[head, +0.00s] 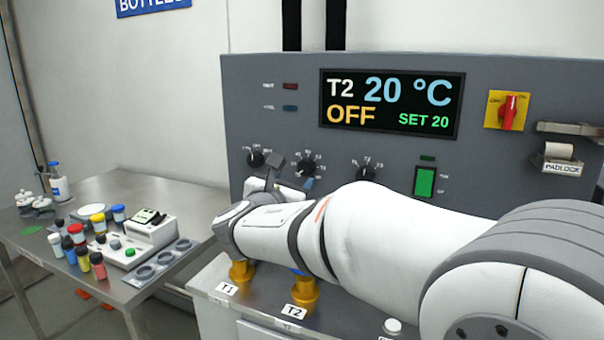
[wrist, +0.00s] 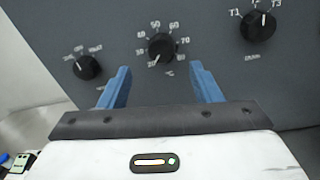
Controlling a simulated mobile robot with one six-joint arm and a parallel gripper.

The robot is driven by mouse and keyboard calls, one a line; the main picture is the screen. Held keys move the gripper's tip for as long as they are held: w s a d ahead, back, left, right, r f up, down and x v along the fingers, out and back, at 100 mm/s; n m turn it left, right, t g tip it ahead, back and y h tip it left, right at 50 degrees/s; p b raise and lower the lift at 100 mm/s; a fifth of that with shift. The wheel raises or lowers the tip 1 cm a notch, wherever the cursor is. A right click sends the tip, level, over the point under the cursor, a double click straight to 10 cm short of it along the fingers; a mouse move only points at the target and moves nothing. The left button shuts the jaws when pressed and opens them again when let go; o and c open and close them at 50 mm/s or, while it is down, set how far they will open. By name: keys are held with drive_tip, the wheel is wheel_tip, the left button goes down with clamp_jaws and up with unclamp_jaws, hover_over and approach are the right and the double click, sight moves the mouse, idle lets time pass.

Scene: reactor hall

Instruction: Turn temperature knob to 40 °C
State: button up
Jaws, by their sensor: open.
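The temperature knob (wrist: 161,46) is a round black dial on the grey panel, with a white scale up to 80 around it. Its white pointer is at the lower left, by the 20 end. It also shows in the head view (head: 306,167), partly behind my gripper. The display (head: 391,103) reads T2, 20 °C, OFF and SET 20. My gripper (wrist: 160,67) is open and empty. Its two blue fingers point at the panel, one on each side below the knob, apart from it. In the head view my gripper (head: 290,180) is close to the panel.
A mode knob (wrist: 86,67) is to the left and a T1–T3 selector (wrist: 258,26) to the right. A green switch (head: 425,181) and a red-yellow switch (head: 508,111) are further right. A side table (head: 120,185) holds several bottles.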

sight(304, 169)
drive_tip(key=x, duration=0.7)
drive_tip(key=shift+f+p, duration=0.1)
drive_tip(key=shift+p, duration=0.25)
drive_tip(key=shift+d, duration=0.1)
drive_tip(key=shift+c, duration=0.4)
drive_tip(key=c, duration=0.9)
